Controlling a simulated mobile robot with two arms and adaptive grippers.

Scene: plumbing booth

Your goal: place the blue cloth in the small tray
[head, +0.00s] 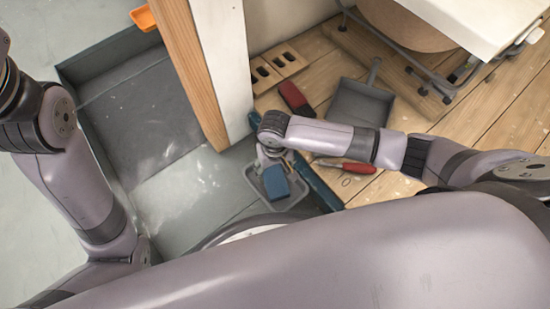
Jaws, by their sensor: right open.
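The blue cloth (275,183) is a small dark-blue folded block, seen from above within the outline of the small tray (293,203). I cannot tell whether it touches the tray's floor. My right gripper (270,160) points down just above the cloth's far end. It is open, its fingers small and partly hidden by my wrist. My left arm runs up the left edge, and its gripper is out of view.
A wooden post (190,65) and white panel stand beyond the tray. A red-handled tool (345,166), a red brush (295,98) and a grey dustpan (360,103) lie on the planks at right. A large, low grey basin (140,110) lies at left.

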